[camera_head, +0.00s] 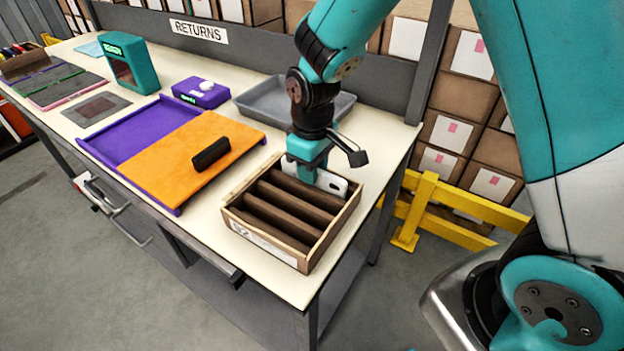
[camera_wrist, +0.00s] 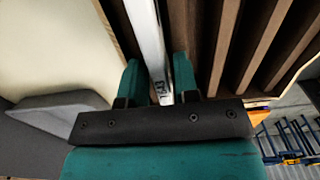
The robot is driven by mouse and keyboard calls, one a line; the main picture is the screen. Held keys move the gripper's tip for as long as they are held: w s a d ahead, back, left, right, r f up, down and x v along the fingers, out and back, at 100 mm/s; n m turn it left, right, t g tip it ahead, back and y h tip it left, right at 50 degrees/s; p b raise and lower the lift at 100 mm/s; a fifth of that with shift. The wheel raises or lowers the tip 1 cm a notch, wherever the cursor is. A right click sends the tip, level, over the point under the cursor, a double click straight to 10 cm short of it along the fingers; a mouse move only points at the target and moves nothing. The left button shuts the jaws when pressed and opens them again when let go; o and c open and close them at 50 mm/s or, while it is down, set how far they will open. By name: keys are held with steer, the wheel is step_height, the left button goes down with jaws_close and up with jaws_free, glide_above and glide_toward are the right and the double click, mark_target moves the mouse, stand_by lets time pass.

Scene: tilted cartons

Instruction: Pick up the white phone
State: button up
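The white phone (camera_head: 331,182) stands on edge in the rearmost slot of a wooden carton (camera_head: 272,258) with brown dividers. Its upper part shows above the slot, with a dark camera spot near its right corner; its lower part is hidden. My gripper (camera_head: 307,172) points down at the phone's middle. In the wrist view the phone (camera_wrist: 152,45) runs as a narrow pale strip between the two teal fingertips (camera_wrist: 158,75). The fingers lie close along both sides of it. I cannot tell whether they press on it.
The carton stands near the bench's front right corner. A grey tray (camera_head: 262,103) lies behind it. To the left are an orange panel (camera_head: 187,160) with a black block (camera_head: 211,154), a purple tray (camera_head: 125,140) and a purple device (camera_head: 200,93). A yellow barrier (camera_head: 460,208) stands right of the bench.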

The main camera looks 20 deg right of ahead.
steer(key=shift+f, duration=0.2)
jaws_close()
steer(key=shift+r, duration=0.15)
step_height(320, 180, up, 20)
steer(key=p, duration=0.1)
